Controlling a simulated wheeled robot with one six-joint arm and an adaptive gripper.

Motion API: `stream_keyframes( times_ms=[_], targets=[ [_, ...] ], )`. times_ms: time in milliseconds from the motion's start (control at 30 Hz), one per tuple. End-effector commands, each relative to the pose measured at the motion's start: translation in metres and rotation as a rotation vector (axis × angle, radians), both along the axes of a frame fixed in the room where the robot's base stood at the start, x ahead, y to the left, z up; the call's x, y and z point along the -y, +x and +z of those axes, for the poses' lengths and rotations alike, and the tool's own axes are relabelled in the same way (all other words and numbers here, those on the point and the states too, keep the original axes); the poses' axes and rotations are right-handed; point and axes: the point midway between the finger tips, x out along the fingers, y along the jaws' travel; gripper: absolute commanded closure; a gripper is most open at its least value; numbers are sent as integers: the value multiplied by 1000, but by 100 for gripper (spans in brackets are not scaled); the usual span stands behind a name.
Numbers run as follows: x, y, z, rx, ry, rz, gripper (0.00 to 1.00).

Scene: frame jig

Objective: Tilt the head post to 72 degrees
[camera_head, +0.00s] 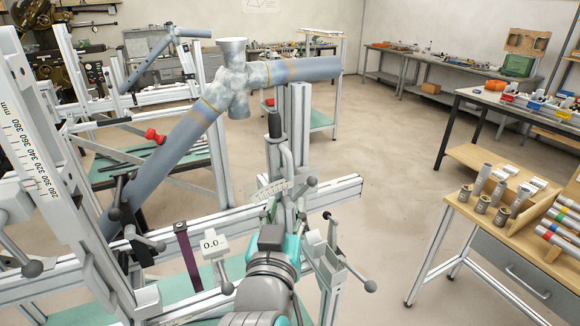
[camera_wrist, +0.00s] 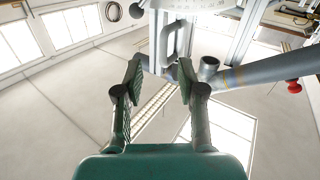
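An upright aluminium post (camera_head: 298,125), which I take to be the head post, stands behind a grey loop handle (camera_head: 289,165) and a black-topped lever (camera_head: 274,125). A small angle scale (camera_head: 272,190) sits at its foot; its reading is too small to tell. A grey tube joint (camera_head: 233,75) joins two tubes beside the post. My gripper (camera_wrist: 160,68) has its two fingers apart with nothing between them in the wrist view. The loop handle (camera_wrist: 177,30) shows just beyond the fingertips. In the head view, my wrist hides the fingers.
A clamp with ball-ended levers (camera_head: 335,260) is close on the right. A wooden-topped bench (camera_head: 470,235) with metal cylinders stands right. Open floor (camera_head: 390,190) lies between.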

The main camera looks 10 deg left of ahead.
Motion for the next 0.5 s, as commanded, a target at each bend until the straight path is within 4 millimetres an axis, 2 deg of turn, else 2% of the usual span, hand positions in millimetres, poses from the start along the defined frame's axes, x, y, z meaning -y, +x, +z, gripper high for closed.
stream_keyframes(
  times_ms=[33,100,267,500],
  targets=[
    [-4,0,10,3,13,-4,61],
    [-7,-1,18,3,25,-9,61],
    [-8,2,23,1,34,-15,61],
    [-7,35,23,1,33,-17,61]
  ],
)
